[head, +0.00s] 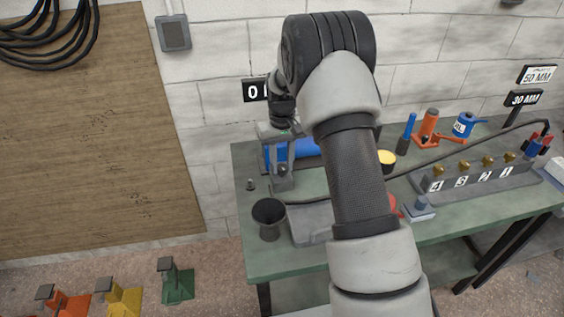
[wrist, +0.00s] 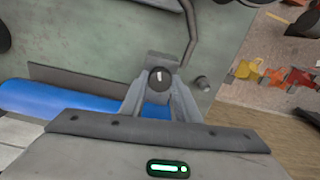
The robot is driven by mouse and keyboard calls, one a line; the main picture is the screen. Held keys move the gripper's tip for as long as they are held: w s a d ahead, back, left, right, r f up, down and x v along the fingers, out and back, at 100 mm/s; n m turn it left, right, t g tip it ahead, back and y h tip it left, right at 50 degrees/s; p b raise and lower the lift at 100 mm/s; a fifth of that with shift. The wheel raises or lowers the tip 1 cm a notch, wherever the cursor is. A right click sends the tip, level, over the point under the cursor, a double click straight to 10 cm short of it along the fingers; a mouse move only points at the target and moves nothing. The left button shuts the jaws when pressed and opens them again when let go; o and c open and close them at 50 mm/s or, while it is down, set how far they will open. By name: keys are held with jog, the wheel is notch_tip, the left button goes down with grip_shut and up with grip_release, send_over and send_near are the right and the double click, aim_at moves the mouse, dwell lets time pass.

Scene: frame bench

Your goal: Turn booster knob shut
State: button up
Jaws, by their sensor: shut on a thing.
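A blue cylinder, which looks like the booster (head: 306,148), lies on the green bench at its left end, partly hidden behind my arm. It also shows in the wrist view (wrist: 40,101). A small round dark knob (wrist: 159,77) with a white pointer mark sits between my fingers in the wrist view. My gripper (wrist: 159,68) is shut on this knob, pointing down at the left end of the bench. In the head view my gripper (head: 281,178) is beside the blue cylinder, and the knob cannot be made out there.
A dark cup (head: 268,217) stands at the bench's front left. A valve block (head: 478,181) with numbered tags, a red tool (head: 428,128) and a blue pot (head: 464,124) stand to the right. A hose runs across the bench (head: 262,262). Coloured stands (head: 176,283) are on the floor.

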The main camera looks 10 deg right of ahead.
aim_at(282, 167)
jog(key=m, duration=0.3)
jog(key=shift+w+m, duration=0.1)
jog(key=shift+m, duration=0.4)
jog(key=o, duration=1)
jog(key=shift+o, duration=0.2)
jog(key=shift+r, duration=0.15)
notch_tip(282, 167, up, 17)
jog(key=p, duration=0.2)
jog(key=shift+r, duration=0.15)
